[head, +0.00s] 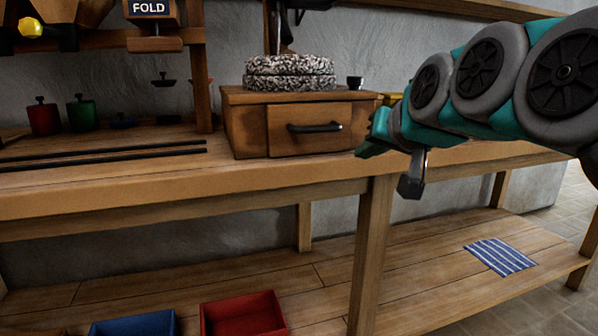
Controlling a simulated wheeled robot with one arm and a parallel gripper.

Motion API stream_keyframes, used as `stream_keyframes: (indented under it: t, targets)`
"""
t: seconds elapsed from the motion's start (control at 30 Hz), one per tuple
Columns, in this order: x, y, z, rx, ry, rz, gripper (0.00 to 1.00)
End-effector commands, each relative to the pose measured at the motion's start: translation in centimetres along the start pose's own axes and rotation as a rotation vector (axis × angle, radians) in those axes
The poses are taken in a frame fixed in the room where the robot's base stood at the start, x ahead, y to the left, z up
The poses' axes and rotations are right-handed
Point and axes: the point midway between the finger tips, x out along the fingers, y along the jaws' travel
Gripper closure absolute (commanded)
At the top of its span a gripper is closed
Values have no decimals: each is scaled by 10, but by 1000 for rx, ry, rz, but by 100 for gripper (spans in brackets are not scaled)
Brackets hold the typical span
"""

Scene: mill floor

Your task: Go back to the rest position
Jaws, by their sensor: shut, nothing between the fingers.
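My gripper (393,165) shows at the right in the head view, at the end of my teal and grey arm, which reaches in from the right edge. It is shut and empty, near the front edge of the wooden bench (270,181). It is just right of the wooden box with a drawer (248,130). I cannot tell whether any part of it touches the bench. The arm hides part of the bench and wall behind it.
The closed drawer has a dark handle (315,127). Round speckled stones (290,72) sit on the box. Red (44,118) and green (82,113) canisters stand at left. The lower shelf holds a blue bin (135,324), a red bin (243,315) and a striped cloth (500,256).

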Motion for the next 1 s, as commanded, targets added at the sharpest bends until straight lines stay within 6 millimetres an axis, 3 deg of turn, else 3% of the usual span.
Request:
stream_keyframes:
  t: [0.13,0.27,0.4,0.5,0.6,0.7,0.83,1.0]
  targets:
    - [10,21,99,-38,-262,79,100]
    - [1,45,187,-62,-491,149,100]
    - [-29,70,274,-79,-730,218,100]
    - [-59,87,327,-84,-890,264,100]
    - [-86,99,367,-82,-1016,298,100]
    - [-107,106,392,-81,-1102,320,100]
    - [-119,110,406,-80,-1149,333,100]
    - [-120,111,408,-80,-1154,334,100]
